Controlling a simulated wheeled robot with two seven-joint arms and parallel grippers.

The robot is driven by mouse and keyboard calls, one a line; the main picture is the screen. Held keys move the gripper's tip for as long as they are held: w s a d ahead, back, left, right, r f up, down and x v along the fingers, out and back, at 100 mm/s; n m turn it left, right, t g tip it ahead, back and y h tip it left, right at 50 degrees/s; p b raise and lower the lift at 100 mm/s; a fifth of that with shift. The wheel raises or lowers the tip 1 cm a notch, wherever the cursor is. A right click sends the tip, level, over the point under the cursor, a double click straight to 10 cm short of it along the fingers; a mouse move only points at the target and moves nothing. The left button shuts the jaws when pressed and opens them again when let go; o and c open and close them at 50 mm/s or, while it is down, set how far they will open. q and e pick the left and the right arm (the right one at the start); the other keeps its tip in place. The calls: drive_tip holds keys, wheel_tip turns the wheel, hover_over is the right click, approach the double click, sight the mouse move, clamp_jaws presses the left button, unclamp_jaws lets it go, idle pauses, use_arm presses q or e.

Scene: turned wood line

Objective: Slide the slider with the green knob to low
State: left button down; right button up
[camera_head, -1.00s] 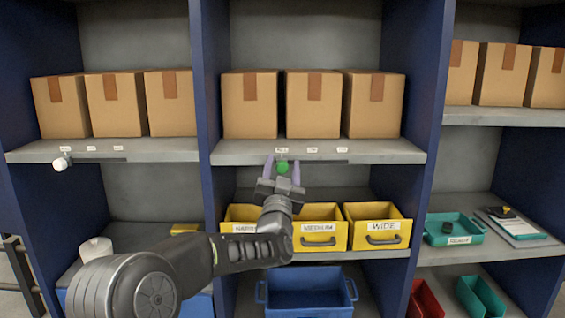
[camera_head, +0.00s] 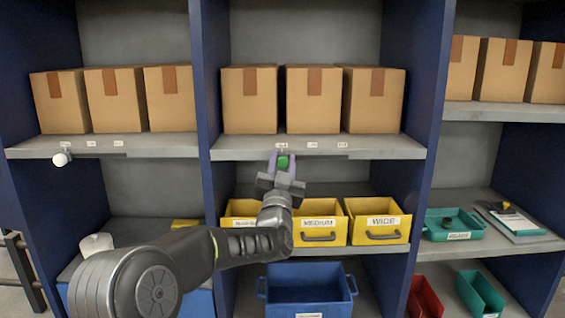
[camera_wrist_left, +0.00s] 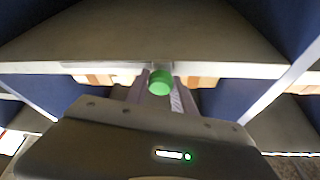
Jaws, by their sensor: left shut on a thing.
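The green knob (camera_head: 283,161) sits at the front edge of the middle shelf (camera_head: 380,150), under the leftmost of three small labels (camera_head: 282,146). The label text is too small to read. My left gripper (camera_head: 285,168) is shut on the green knob, one finger on each side. In the left wrist view the green knob (camera_wrist_left: 160,82) shows between the fingertips. The slot of the slider runs along the shelf edge to the right of the knob in the head view. My right gripper is not in view.
A white knob (camera_head: 62,159) sits on the left shelf's edge. Cardboard boxes (camera_head: 312,100) stand on the shelf above. Yellow bins (camera_head: 318,222) stand below, and a blue crate (camera_head: 308,295) is lower. Blue uprights (camera_head: 205,100) flank the bay.

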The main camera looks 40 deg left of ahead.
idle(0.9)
use_arm(q)
drive_tip(key=w+d, duration=0.1)
drive_tip(key=d, duration=0.1)
drive_tip(key=w+d+b, duration=0.1)
drive_tip(key=w+d, duration=0.3)
drive_tip(key=shift+d+b, duration=0.25)
drive_tip(key=shift+b, duration=0.15)
drive_tip(key=c, duration=1.1)
unclamp_jaws()
drive_tip(key=shift+s, duration=0.1)
drive_tip(key=shift+o, duration=0.2)
drive_tip(key=shift+s+d+f+b, duration=0.2)
drive_tip(key=shift+s+f+b, duration=0.1)
drive_tip(key=shift+s, duration=0.1)
drive_tip(key=b+v, duration=0.2)
drive_tip(key=v, duration=0.4)
drive_tip(key=shift+s+d, duration=0.15)
drive_tip(key=shift+s, duration=0.15)
